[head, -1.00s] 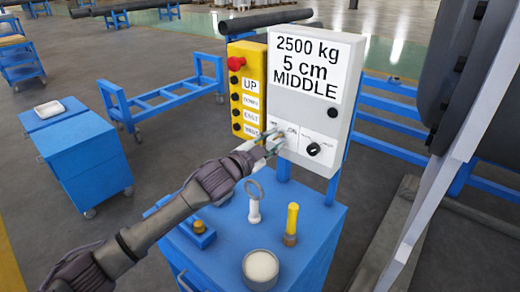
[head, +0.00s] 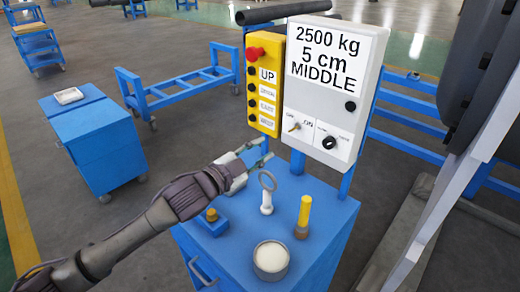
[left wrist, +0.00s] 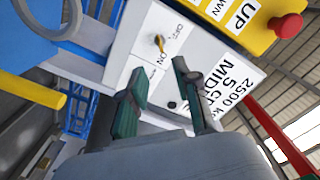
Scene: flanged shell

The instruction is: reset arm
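My left gripper (head: 262,155) is in front of the control panel, below the yellow button box (head: 266,80) and left of the grey box (head: 334,85). Its fingers are spread with nothing between them; they also show in the left wrist view (left wrist: 155,90). The grey box carries a label reading 2500 kg, 5 cm, MIDDLE. A small brass toggle switch (head: 295,127) and a black knob (head: 329,142) sit on its lower panel. The toggle also shows in the left wrist view (left wrist: 159,42), apart from the fingers. My right gripper is not in view.
A large dark shell (head: 480,70) stands at right.

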